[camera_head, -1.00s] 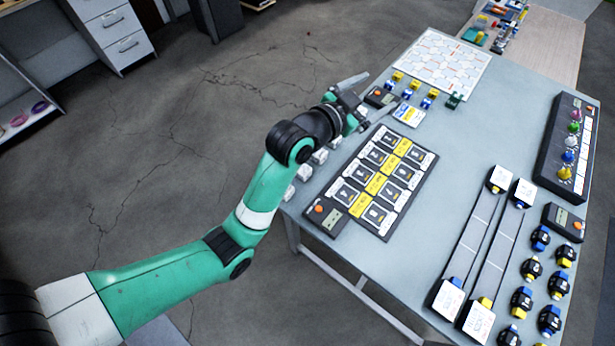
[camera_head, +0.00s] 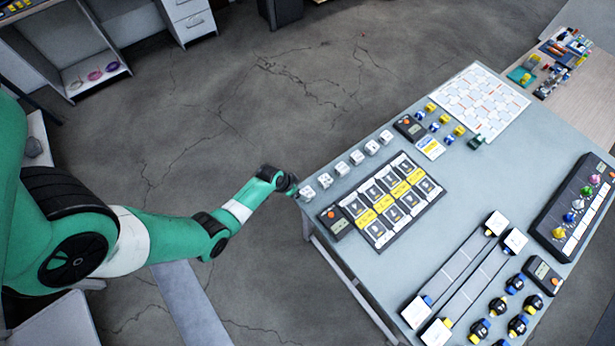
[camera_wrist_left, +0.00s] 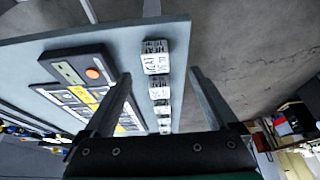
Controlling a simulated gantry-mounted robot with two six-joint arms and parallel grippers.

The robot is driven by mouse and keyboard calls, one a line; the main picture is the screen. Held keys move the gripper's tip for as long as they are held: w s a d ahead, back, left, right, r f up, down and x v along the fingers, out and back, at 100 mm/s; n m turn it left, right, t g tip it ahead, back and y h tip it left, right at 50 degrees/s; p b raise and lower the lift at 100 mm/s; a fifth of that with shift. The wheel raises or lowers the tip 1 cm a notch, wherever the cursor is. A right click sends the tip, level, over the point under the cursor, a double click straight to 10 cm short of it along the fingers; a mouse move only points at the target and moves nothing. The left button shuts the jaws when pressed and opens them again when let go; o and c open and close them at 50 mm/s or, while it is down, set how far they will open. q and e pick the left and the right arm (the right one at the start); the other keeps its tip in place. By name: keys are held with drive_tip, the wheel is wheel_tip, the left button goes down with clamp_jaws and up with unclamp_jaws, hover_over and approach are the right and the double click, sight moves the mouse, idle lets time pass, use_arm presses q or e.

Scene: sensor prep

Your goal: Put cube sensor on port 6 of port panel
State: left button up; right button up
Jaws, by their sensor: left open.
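Several white cube sensors stand in a row along the table's left edge; the nearest cube sensor (camera_head: 308,193) is at the front left corner. In the left wrist view the nearest cube (camera_wrist_left: 155,57) shows markings on its side. My left gripper (camera_wrist_left: 158,75) is open and empty, with the cube row seen between its fingers. In the head view my left gripper (camera_head: 290,187) is just left of the nearest cube; its fingers are hard to make out. The port panel (camera_head: 383,203) is black with framed ports and yellow strips, to the right of the cubes. My right gripper is not in view.
A small box with an orange button (camera_head: 334,223) adjoins the panel. Two long rails with white blocks (camera_head: 495,223), black knobs (camera_head: 515,284) and a panel with colored knobs (camera_head: 572,218) lie farther right. A white grid sheet (camera_head: 482,104) lies at the back. Bare table lies between panel and rails.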

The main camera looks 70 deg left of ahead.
sight(307, 192)
use_arm(q)
drive_tip(key=b+x, duration=0.2)
drive_tip(key=x, duration=0.1)
drive_tip(key=shift+f, duration=0.35)
drive_tip(key=shift+w+f+b, duration=0.1)
drive_tip(key=shift+w+b, duration=0.05)
drive_tip(key=shift+b, duration=0.2)
drive_tip(key=b+x, duration=0.5)
drive_tip(key=shift+w+d, duration=0.3)
drive_tip(key=shift+w, duration=0.05)
drive_tip(key=shift+w+a, duration=0.1)
drive_tip(key=shift+r, duration=0.2)
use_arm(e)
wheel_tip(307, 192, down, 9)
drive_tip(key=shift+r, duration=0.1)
use_arm(q)
clamp_jaws()
